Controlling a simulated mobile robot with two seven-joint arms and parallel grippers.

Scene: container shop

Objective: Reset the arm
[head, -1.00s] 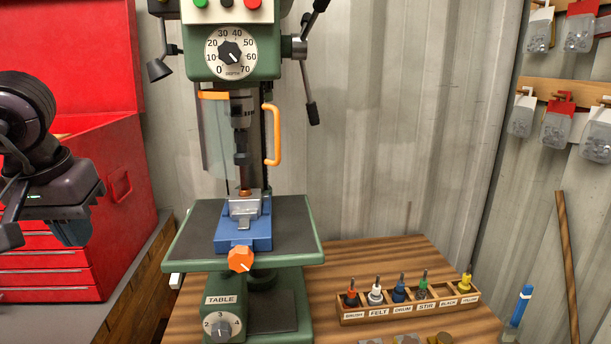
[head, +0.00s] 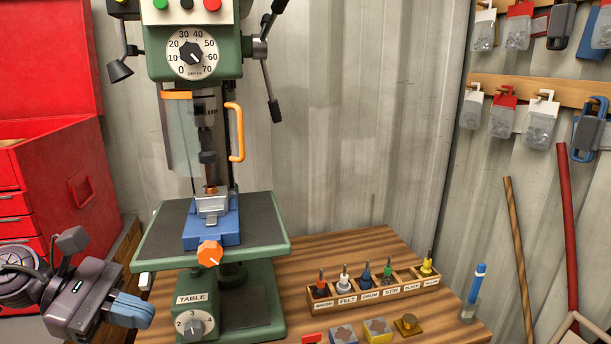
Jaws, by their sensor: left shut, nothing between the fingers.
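My left gripper (head: 132,309) is at the lower left in the head view, its blue fingers together with nothing between them. It is in front of the red tool chest and to the left of the drill press base, apart from both. My right gripper is not in the view. The green drill press (head: 190,67) stands on the wooden bench (head: 330,252). A blue vise (head: 212,226) with an orange knob (head: 209,254) sits on its table, under the chuck.
A wooden rack (head: 378,290) of labelled bits stands on the bench, with small blocks (head: 377,329) in front of it. A blue-capped tube (head: 473,292) stands to the right. The red tool chest (head: 75,160) is at the left. Packets (head: 503,115) hang on the right wall.

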